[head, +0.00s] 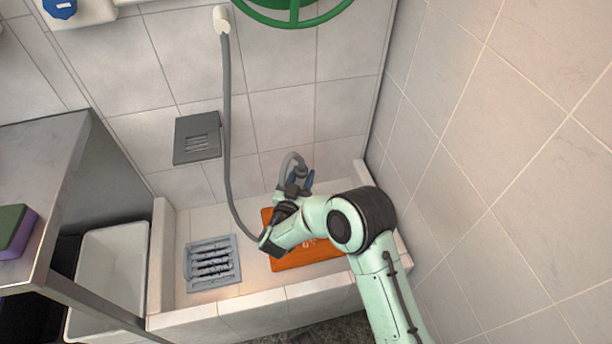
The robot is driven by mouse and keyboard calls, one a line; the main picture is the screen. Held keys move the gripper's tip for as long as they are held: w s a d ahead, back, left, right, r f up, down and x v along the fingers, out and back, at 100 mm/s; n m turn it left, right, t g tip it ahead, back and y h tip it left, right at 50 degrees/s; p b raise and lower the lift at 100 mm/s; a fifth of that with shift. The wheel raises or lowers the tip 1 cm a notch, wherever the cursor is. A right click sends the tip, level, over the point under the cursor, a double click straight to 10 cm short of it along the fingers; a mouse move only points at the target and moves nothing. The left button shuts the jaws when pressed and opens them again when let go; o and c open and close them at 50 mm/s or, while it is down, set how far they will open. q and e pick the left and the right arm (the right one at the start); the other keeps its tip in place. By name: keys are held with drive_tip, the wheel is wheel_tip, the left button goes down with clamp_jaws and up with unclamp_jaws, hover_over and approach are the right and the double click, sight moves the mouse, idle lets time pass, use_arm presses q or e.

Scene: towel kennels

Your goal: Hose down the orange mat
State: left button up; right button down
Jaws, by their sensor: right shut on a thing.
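The orange mat (314,259) lies flat on the floor of a low tiled wash basin, partly hidden under my right arm. A grey hose (227,130) hangs from a pale wall fitting (222,20) and runs down behind my right wrist. My right gripper (296,188) is above the mat's back edge, shut on the grey curved hose end (291,160). The exact grip and any nozzle are hard to make out. No water shows. My left gripper is out of view.
A drain grate (212,263) lies left of the mat, inside the basin's raised tiled rim (250,312). A metal table (40,170) with a green and purple sponge (14,232) and a white bin (112,275) stand left. A tiled wall is close on the right.

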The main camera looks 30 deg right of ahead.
drive_tip(key=shift+w+a+r+b, duration=0.15)
drive_tip(key=shift+w+a, duration=0.25)
drive_tip(key=shift+a, duration=0.9)
drive_tip(key=shift+w+a+f+b, duration=0.15)
drive_tip(key=shift+w+a, duration=0.25)
drive_tip(key=shift+a, duration=0.85)
drive_tip(key=shift+r, duration=0.1)
